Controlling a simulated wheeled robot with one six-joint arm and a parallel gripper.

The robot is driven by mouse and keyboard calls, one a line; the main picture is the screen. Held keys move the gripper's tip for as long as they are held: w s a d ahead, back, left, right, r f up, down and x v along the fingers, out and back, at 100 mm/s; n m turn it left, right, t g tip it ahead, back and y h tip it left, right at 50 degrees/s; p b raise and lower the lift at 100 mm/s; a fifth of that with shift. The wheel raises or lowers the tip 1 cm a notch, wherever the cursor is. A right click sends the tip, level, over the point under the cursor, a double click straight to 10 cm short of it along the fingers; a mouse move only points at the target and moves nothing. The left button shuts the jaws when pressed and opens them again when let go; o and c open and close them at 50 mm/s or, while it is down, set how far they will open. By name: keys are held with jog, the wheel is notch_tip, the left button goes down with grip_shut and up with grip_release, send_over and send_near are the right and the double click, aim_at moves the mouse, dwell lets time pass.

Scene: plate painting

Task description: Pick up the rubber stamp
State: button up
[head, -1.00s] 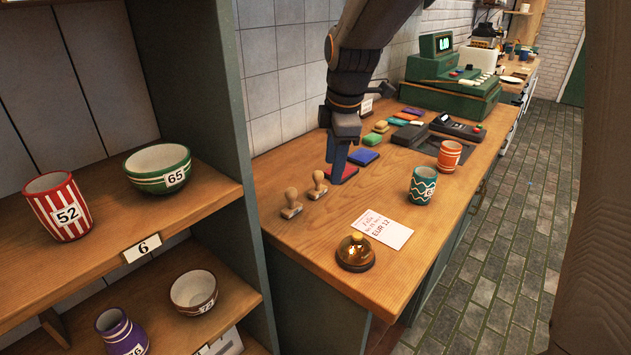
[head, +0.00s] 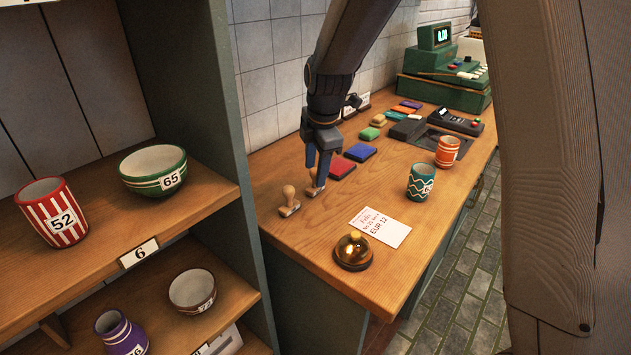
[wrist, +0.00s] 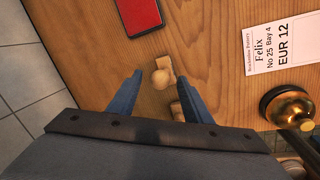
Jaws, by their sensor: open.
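Two wooden rubber stamps stand on the wooden counter. The first stamp (head: 314,188) is right at my gripper (head: 318,168), partly hidden by its fingers in the head view. In the wrist view this stamp (wrist: 163,76) shows its round knob between the tips of my open blue gripper fingers (wrist: 159,76); I cannot tell if they touch it. The second stamp (head: 289,202) stands to the left and nearer in the head view. In the wrist view the second stamp (wrist: 177,109) is partly hidden by a finger.
A red ink pad (head: 341,167) and a blue one (head: 360,152) lie just beyond. A price card (head: 381,227), a brass bell (head: 353,251) and a teal cup (head: 421,182) are to the right. A shelf with pottery (head: 65,212) borders the counter on the left.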

jog(key=shift+f, duration=0.15)
grip_shut()
jog(key=w+b+v, duration=0.2)
jog(key=v, duration=0.7)
jog(key=shift+a+r, duration=0.3)
jog(key=shift+r, duration=0.4)
